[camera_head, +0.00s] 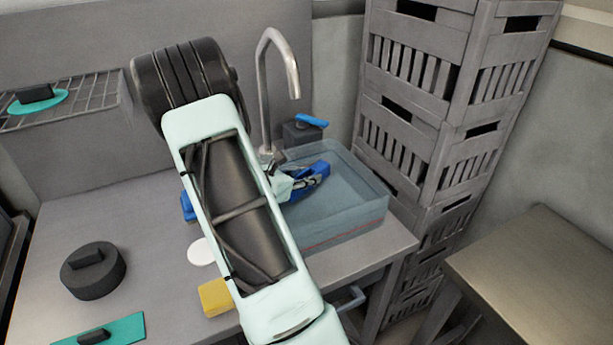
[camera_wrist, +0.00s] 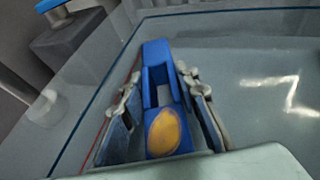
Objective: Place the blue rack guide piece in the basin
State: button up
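The blue rack guide piece (camera_wrist: 158,80), with a yellow oval on its near end, lies between the two fingers of my gripper (camera_wrist: 160,82) in the wrist view. The fingers press close on both its sides, so my gripper is shut on it. In the head view, my gripper (camera_head: 301,184) and the blue piece (camera_head: 318,170) are over the back left part of the clear basin (camera_head: 345,228). The basin's see-through walls surround the piece in the wrist view. I cannot tell the piece's exact height above the basin floor.
A tap (camera_head: 292,75) and a dark dispenser with a blue top (camera_head: 312,121) stand behind the basin. Grey crates (camera_head: 410,110) rise to its right. Another blue thing (camera_head: 187,206) is partly hidden by my arm. A yellow block (camera_head: 214,297) and white disc (camera_head: 201,251) lie left.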

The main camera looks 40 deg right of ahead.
jog(key=o, duration=0.5)
jog(key=shift+c, duration=0.2)
jog(key=shift+r+p, duration=0.2)
jog(key=shift+p, duration=0.1)
jog(key=v, duration=0.6)
jog(key=shift+a, duration=0.25)
jog(key=shift+a+r, duration=0.2)
jog(key=shift+a, duration=0.3)
jog(key=shift+r, duration=0.1)
